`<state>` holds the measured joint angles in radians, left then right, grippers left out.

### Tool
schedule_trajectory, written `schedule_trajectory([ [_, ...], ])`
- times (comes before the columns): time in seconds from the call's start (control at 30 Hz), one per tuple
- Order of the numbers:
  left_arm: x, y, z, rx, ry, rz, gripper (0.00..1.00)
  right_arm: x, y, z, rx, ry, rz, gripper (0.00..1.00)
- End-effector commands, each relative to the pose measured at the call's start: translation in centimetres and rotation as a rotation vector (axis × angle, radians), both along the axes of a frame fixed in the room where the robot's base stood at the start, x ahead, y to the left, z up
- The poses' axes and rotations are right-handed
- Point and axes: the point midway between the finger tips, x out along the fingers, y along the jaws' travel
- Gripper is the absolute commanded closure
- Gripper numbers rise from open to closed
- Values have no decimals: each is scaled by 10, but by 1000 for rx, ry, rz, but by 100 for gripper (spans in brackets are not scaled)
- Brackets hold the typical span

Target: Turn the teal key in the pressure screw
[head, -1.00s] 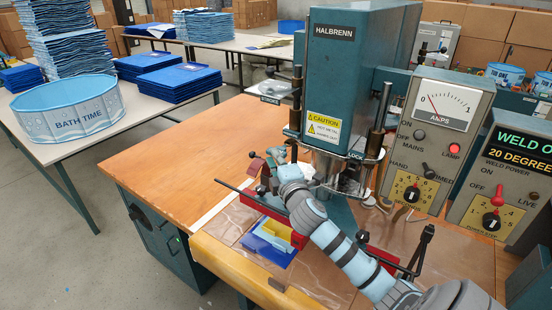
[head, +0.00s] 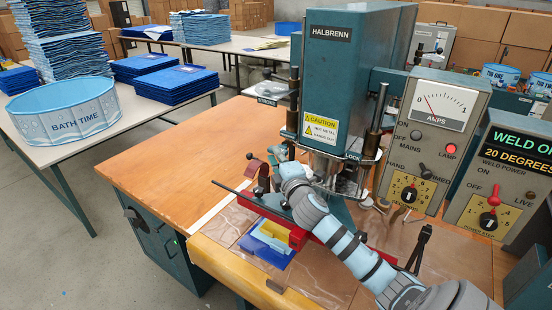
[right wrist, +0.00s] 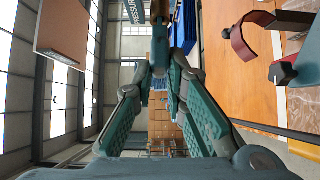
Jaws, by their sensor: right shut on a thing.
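The welding press (head: 345,75) stands at the right back of the bench. My right arm reaches in from the lower right to the press's left front. My right gripper (head: 279,153), mostly hidden behind my wrist in the head view, is beside the press head. My left gripper is out of view.
Grey control boxes (head: 432,137) stand at the right. The bench top (head: 170,160) is clear at the left.

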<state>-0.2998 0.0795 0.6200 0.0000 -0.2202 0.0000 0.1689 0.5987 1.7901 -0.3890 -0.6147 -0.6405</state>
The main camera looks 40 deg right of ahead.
Motion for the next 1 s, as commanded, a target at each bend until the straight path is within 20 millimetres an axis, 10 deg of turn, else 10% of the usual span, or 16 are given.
schedule_trajectory([
  [0.4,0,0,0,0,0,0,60,3,-10,0,0,-1,0,100],
  [0.43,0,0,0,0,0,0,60,3,-10,0,1,-1,0,83],
  [0.57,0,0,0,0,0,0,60,3,-10,0,1,-1,0,64],
  [1.0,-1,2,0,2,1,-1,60,-17,-1,-1,-2,3,2,64],
])
